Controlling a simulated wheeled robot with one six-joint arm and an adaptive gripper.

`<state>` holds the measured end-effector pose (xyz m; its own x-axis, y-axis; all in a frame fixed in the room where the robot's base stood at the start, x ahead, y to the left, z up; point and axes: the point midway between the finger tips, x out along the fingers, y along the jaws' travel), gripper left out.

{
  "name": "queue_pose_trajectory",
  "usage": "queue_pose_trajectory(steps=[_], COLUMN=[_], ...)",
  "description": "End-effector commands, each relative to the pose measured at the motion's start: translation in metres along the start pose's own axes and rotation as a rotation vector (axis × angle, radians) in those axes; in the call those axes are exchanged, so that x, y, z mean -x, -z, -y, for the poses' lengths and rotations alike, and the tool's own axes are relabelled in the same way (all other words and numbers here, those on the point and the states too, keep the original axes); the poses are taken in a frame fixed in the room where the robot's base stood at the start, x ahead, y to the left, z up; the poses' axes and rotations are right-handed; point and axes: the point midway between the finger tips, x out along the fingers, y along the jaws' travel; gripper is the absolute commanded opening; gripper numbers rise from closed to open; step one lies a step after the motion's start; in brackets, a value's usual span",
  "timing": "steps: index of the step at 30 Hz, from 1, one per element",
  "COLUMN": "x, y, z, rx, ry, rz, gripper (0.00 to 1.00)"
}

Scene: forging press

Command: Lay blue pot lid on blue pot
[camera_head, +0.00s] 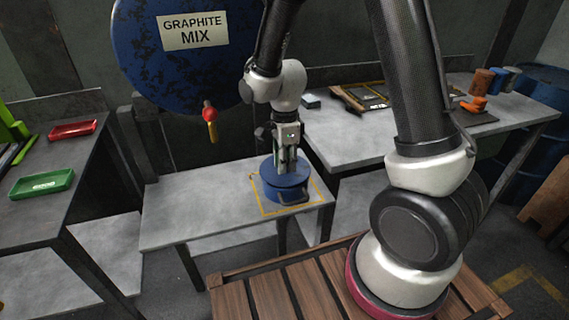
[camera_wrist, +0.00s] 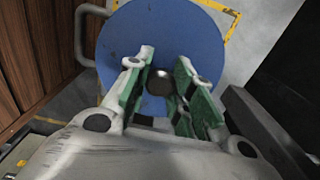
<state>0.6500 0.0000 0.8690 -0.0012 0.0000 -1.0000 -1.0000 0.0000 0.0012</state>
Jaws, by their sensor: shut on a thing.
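The blue pot (camera_head: 272,191) stands upright on the low grey table, inside a yellow outlined square, with its dark loop handle towards me. The blue pot lid (camera_head: 299,179) is over the pot's mouth and looks level. I see no clear gap between them, but cannot tell if the lid bears on the rim. My gripper (camera_head: 287,170) points down at the lid's middle. In the wrist view, the lid (camera_wrist: 160,30) fills the centre, and my gripper's green-padded fingers (camera_wrist: 168,78) are shut on its dark round knob (camera_wrist: 161,81). The pot's inside is hidden.
A blue graphite tank (camera_head: 150,75) with a red and yellow valve (camera_head: 210,115) hangs behind the table. Red (camera_head: 73,130) and green (camera_head: 42,184) trays lie on the left bench. The right bench (camera_head: 345,150) holds tools. The low table's left part (camera_head: 190,210) is clear.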

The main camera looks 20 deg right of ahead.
Motion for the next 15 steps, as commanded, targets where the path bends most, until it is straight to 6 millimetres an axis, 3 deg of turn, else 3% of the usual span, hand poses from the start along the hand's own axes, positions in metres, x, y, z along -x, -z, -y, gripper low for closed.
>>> queue_pose_trajectory(steps=[14,15], x=[-0.0117,-0.0120], y=[-0.0001,-0.0001], z=[0.0002,0.0003], rx=[0.000,0.000], ry=[0.001,0.001], rz=[0.000,0.000], gripper=[0.00,0.27])
